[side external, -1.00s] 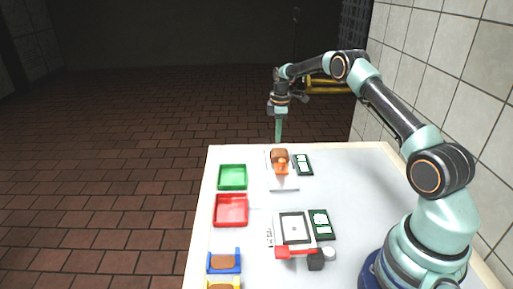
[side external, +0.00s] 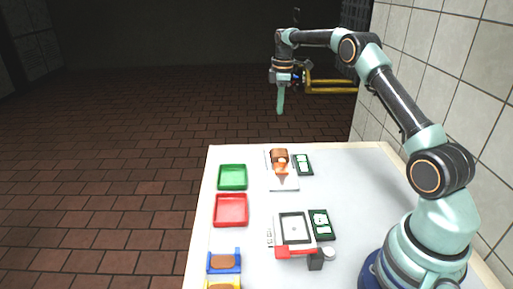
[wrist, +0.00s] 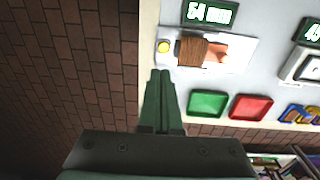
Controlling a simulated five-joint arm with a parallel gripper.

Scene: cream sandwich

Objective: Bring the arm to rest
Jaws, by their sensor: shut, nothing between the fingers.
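My gripper (side external: 280,103) is raised well above the far end of the white table (side external: 365,175) in the side view, apart from everything below it. Its green fingers are together and empty; they also show in the wrist view (wrist: 160,82). Below it, a brown block with an orange part (side external: 279,160) sits on a white plate or board (side external: 284,184); it also shows in the wrist view (wrist: 200,53).
A green tray (side external: 232,177) and a red tray (side external: 231,211) line the table's left side. A blue holder (side external: 224,262) and a yellow holder (side external: 222,285) stand nearer. Small displays (side external: 303,165) and a square device with a red bar (side external: 294,229) sit near the middle. A tiled wall (side external: 460,75) is right.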

